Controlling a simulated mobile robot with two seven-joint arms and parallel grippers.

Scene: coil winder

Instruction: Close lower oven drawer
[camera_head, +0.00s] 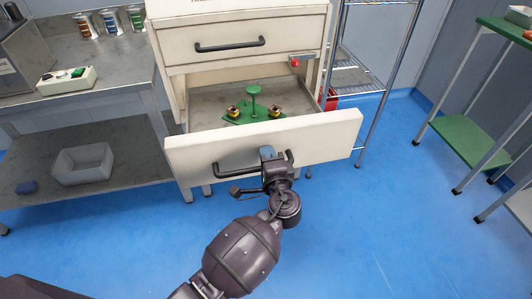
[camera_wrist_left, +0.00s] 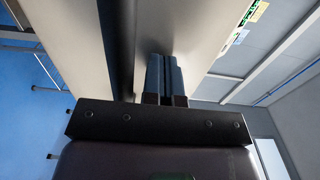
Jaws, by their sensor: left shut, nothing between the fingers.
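The lower oven drawer (camera_head: 325,133) is pulled out from the cream cabinet, its front panel tilted slightly in the picture. A dark bar handle (camera_head: 226,172) runs across its front. Inside lies a green plate with a green post (camera_head: 254,100) and copper-coloured coils. My right gripper is not in view.
The upper drawer (camera_head: 290,38) is shut. A steel workbench (camera_head: 105,85) stands on the left, with a grey bin (camera_head: 82,177) on its lower shelf. A wire rack (camera_head: 385,60) stands close on the right. Blue floor in front is clear apart from my arm.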

